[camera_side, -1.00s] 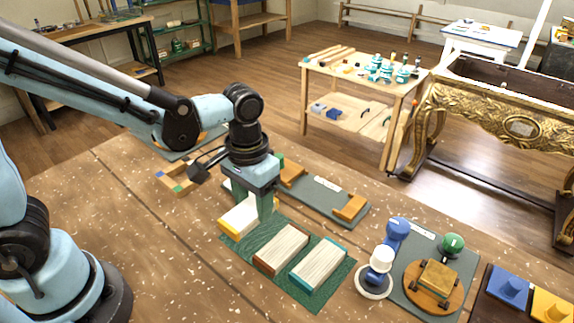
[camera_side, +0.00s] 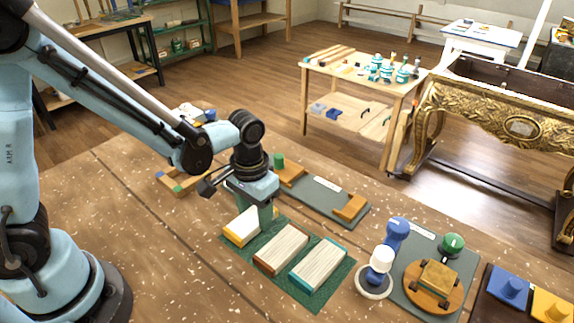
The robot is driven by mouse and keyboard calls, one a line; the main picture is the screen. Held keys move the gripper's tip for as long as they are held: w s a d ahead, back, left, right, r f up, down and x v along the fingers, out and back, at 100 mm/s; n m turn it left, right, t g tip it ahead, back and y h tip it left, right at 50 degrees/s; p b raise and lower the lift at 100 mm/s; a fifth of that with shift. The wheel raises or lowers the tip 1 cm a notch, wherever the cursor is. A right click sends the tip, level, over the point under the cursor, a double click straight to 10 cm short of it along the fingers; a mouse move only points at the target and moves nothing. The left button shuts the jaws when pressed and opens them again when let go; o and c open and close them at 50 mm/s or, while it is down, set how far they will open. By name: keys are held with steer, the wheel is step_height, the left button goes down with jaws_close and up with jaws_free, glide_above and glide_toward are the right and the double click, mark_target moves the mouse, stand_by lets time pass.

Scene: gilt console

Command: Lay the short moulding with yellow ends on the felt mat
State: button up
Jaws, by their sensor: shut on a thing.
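The short moulding with yellow ends (camera_side: 241,226) is a pale block with a yellow near end. It is at the left end of the dark green felt mat (camera_side: 248,252). It looks low over or touching the mat; I cannot tell which. My gripper (camera_side: 263,212) is shut on it, coming from above, and hides its far part. Two other pale mouldings lie on the mat to the right: one with brown ends (camera_side: 281,249) and one with teal ends (camera_side: 318,264).
Behind the mat is a grey tray (camera_side: 322,195) with orange blocks. To the right stand a white-and-blue knobbed piece (camera_side: 379,265) and a grey board (camera_side: 405,293) with a round wooden piece. The bench front is clear.

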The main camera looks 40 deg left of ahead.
mark_target(255, 215)
steer(key=shift+f, duration=0.1)
steer(key=o, duration=1)
steer(key=shift+o, duration=0.2)
step_height(255, 215, up, 12)
steer(key=s+a+r+t, duration=0.1)
steer(key=s+a+t, duration=0.3)
steer(key=a+t, duration=0.3)
steer(key=shift+s+a+r, duration=0.15)
steer(key=shift+a+r, duration=0.05)
steer(key=shift+a, duration=0.1)
